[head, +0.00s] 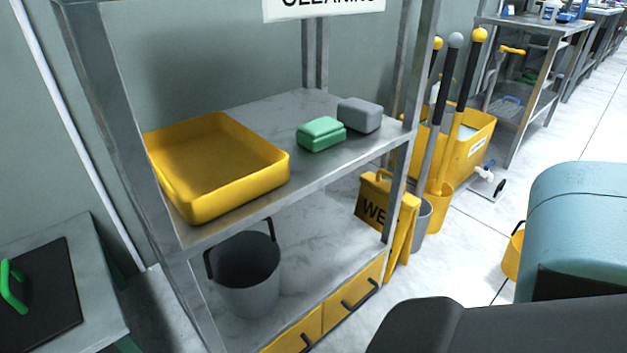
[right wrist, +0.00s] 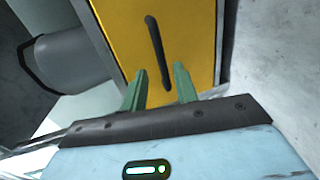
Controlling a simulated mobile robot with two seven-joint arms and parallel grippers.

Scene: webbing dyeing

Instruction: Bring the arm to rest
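My right gripper (right wrist: 159,88) shows in the right wrist view. In the head view neither gripper is in the picture. The yellow drawers (head: 352,294) at the bottom of the metal shelf look shut.
The shelf (head: 270,170) holds a yellow tray (head: 245,172), a green block (head: 321,134) and a grey block (head: 360,115). A dark bucket (head: 246,281) stands on its lower level. A yellow wet-floor sign (head: 402,232) and mop cart (head: 470,135) stand right. Floor (head: 580,135) is clear beyond.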

